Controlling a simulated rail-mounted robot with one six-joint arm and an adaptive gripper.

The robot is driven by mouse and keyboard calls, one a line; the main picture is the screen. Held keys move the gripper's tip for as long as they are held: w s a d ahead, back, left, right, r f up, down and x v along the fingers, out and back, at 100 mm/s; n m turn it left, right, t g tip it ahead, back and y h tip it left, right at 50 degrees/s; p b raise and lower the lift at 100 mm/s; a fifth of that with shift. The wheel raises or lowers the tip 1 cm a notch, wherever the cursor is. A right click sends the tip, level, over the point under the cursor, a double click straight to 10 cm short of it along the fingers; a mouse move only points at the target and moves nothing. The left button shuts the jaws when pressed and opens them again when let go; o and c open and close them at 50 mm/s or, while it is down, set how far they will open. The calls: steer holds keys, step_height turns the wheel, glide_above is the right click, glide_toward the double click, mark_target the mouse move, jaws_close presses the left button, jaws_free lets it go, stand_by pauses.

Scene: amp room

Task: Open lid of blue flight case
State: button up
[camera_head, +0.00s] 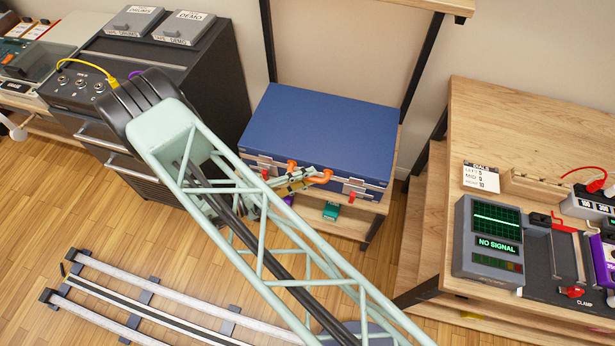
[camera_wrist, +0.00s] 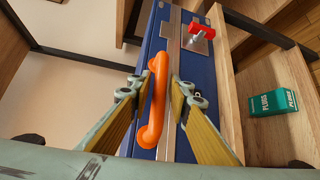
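The blue flight case (camera_head: 318,130) sits on a wooden shelf unit with its lid down. Its front has an orange handle (camera_head: 323,178), metal plates and red latch tabs, one left (camera_head: 265,174) and one right (camera_head: 351,197). My gripper (camera_head: 298,181) is at the handle on the front of the case. In the wrist view the orange handle (camera_wrist: 156,105) runs between my two fingers, with a narrow gap visible at each side; contact is hard to judge. One red latch (camera_wrist: 200,38) shows beyond the handle. My arm covers part of the head view.
A green box (camera_head: 331,211) stands on the shelf below the case; it also shows in the wrist view (camera_wrist: 277,92). A black cabinet (camera_head: 190,60) stands left. A wooden bench (camera_head: 520,120) with a monitor (camera_head: 490,240) stands right. A shelf post rises behind the case.

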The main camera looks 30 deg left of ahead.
jaws_close()
steer(key=shift+r, duration=0.15)
